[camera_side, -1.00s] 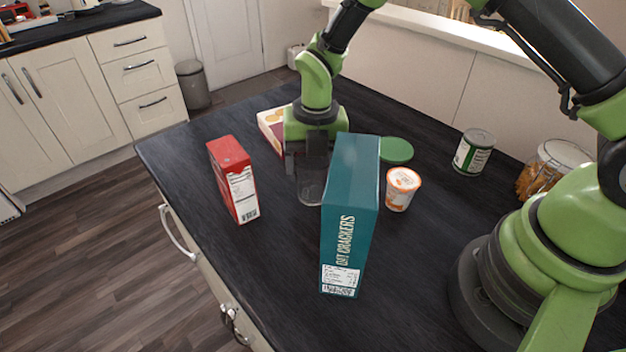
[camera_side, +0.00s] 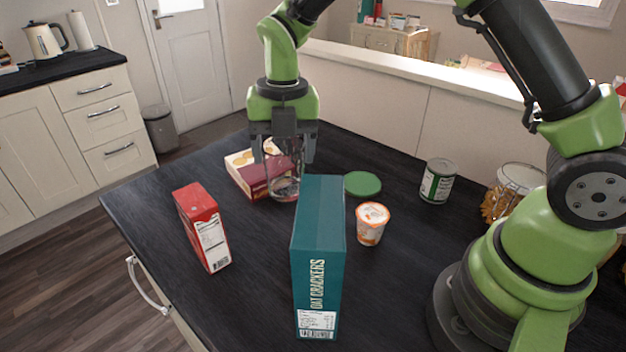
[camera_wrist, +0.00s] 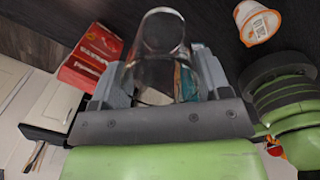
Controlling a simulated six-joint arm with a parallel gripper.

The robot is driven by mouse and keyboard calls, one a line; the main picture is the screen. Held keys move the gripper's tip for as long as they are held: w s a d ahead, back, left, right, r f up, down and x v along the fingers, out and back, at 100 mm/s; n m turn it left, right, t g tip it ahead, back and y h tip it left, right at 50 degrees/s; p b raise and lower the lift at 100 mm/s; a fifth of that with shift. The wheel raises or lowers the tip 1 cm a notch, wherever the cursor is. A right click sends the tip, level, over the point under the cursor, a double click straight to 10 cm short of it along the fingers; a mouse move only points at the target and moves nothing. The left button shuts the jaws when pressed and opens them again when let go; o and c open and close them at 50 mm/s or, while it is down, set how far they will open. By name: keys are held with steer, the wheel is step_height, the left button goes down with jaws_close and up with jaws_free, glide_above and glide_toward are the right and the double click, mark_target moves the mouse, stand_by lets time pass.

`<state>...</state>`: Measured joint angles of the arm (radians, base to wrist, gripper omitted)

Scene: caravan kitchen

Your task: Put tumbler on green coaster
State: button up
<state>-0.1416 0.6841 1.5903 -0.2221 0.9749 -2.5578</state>
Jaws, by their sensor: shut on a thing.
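The tumbler (camera_side: 284,188) is clear glass. My gripper (camera_side: 283,158) is shut on it and holds it upright above the dark counter. In the wrist view the tumbler (camera_wrist: 160,50) sits between the two grey fingers of my gripper (camera_wrist: 160,80). The green coaster (camera_side: 362,184) lies flat on the counter, to the right of the tumbler, with nothing on it. The coaster does not show in the wrist view.
A teal cracker box (camera_side: 318,265) stands tall in front of the tumbler. An orange-white cup (camera_side: 371,224) stands just in front of the coaster. A red box (camera_side: 202,228) is at left, a flat maroon-cream box (camera_side: 250,172) behind the tumbler, a can (camera_side: 437,181) and jar (camera_side: 515,185) at right.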

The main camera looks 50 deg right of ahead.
steer(key=s+d+r+m, duration=0.1)
steer(key=s+d+m, duration=0.1)
steer(key=d+m, duration=1.5)
steer(key=shift+s+d+f+n+h, duration=0.1)
steer(key=shift+d+f+n, duration=0.4)
steer(key=shift+f, duration=1.1)
steer(key=shift+w+d+f+n+h, duration=0.1)
steer(key=shift+d+f+n, duration=0.15)
steer(key=shift+d+f, duration=0.9)
steer(key=shift+s+d+f+n+h, duration=0.15)
steer(key=shift+f+n, duration=0.2)
steer(key=shift+f, duration=1.7)
steer(key=shift+f, duration=0.15)
steer(key=o, duration=1.4)
